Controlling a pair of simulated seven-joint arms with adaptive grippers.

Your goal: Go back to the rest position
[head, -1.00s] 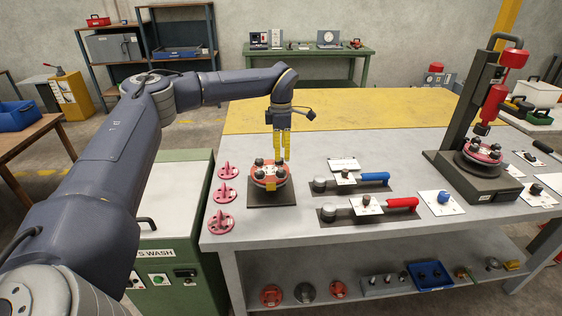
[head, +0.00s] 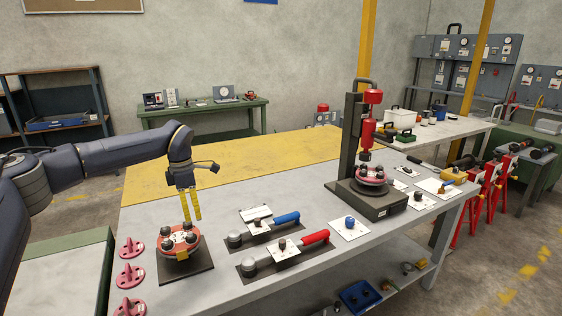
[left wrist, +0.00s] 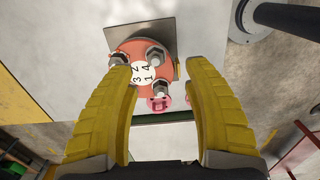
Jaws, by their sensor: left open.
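My left gripper (head: 191,206) points down with yellow fingers, a little above the red flanged spool (head: 180,243). The spool has several dark nuts on top and stands on a dark square plate (head: 186,267) at the left front of the grey table. In the left wrist view the fingers (left wrist: 165,80) are apart with nothing between them. There the orange-red spool flange (left wrist: 122,50) shows beyond the fingertips, with a white numbered disc and grey nuts. My right gripper is not in view.
Pink brackets (head: 131,274) stand along the left table edge. A blue-handled tool (head: 286,217) and a red-handled tool (head: 314,237) lie to the right of the spool. A red press (head: 368,130) stands at the right, holding another pink flange (head: 371,173). The yellow back area (head: 240,165) is clear.

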